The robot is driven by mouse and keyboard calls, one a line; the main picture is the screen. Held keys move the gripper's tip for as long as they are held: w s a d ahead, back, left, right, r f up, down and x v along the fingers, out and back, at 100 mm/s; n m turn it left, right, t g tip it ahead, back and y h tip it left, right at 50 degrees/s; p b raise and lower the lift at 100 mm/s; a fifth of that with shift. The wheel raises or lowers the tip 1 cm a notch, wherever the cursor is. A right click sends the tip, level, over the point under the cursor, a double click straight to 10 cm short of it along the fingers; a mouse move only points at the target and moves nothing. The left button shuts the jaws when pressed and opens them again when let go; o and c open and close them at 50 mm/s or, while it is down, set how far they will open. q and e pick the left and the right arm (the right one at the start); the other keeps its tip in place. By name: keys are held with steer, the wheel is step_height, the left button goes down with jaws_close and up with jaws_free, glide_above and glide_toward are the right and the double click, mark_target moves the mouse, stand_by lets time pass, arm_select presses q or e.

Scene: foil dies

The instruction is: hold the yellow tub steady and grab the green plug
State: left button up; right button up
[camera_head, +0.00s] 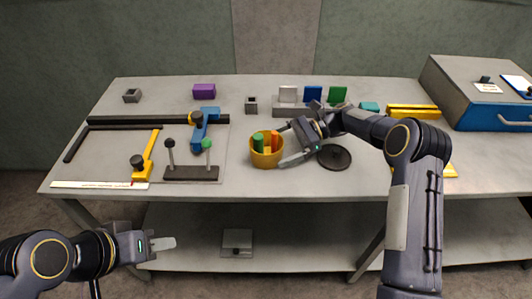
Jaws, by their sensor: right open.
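The yellow tub (266,161) stands upright on the table near its middle. The green plug (258,139) stands inside it on the left and sticks up above the rim. An orange piece (275,138) stands to its right in the same tub. My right gripper (283,146) is open at the tub's right side, its fingers spread along the rim; I cannot tell whether they touch it. My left gripper (161,241) is low in front of the table at the left, away from the tub. Its finger gap is not clear.
A dark round disc (334,157) lies right of the tub under my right arm. A dark stand with two knobbed posts (191,173) and a blue clamp (205,125) are left. Grey, blue and green plates (312,94) stand behind. The table's front middle is clear.

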mark_target(258, 147)
steer(key=shift+x, duration=1.65)
steer(key=c, duration=0.6)
arm_select(q)
steer(key=shift+c, duration=0.5)
